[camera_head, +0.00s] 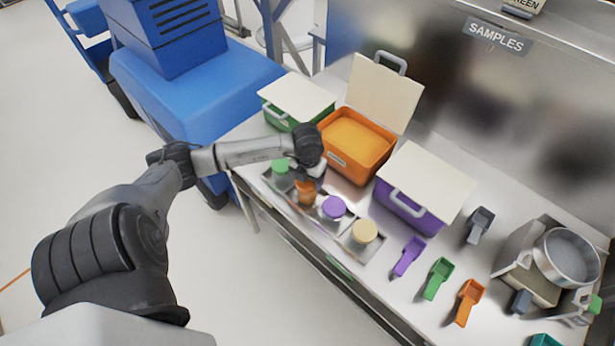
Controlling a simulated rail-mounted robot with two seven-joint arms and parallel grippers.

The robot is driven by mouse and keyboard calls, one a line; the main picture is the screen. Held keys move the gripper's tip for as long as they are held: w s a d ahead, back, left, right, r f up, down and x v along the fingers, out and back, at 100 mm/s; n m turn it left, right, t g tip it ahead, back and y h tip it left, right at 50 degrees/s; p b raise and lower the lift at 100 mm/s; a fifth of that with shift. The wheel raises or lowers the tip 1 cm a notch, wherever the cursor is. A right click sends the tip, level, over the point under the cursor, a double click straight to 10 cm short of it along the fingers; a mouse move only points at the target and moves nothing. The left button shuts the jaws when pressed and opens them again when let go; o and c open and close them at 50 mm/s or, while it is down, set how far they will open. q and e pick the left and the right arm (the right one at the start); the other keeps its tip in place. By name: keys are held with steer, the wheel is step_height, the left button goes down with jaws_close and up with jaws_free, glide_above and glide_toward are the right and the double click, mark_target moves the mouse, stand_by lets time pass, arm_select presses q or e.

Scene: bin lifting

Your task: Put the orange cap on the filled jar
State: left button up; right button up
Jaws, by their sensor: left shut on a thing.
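My left gripper (311,178) reaches down over the row of jars and is shut on the orange cap (306,185). The cap is at the top of the orange-filled jar (305,199). The gripper and wrist partly hide the cap and jar, so I cannot tell whether the cap is seated. My right gripper is not in view.
Green (279,167), purple (333,208) and cream (364,231) jars share the tray. The open orange bin (347,171) stands behind, between a green bin (284,118) and a purple bin (409,212). Coloured scoops and a steel pan (566,257) lie right.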

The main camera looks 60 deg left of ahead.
arm_select(q)
steer(key=shift+f+b, duration=0.3)
steer(key=shift+f, duration=0.2)
stand_by(0.3)
steer(key=shift+f, duration=0.3)
stand_by(0.5)
stand_by(0.6)
steer(key=o, duration=0.9)
steer(key=shift+o, duration=0.2)
steer(key=shift+r, duration=0.1)
steer(key=shift+r+p, duration=1.5)
steer(key=shift+r, duration=0.55)
steer(key=shift+r+p, duration=1)
steer(key=shift+r, duration=0.35)
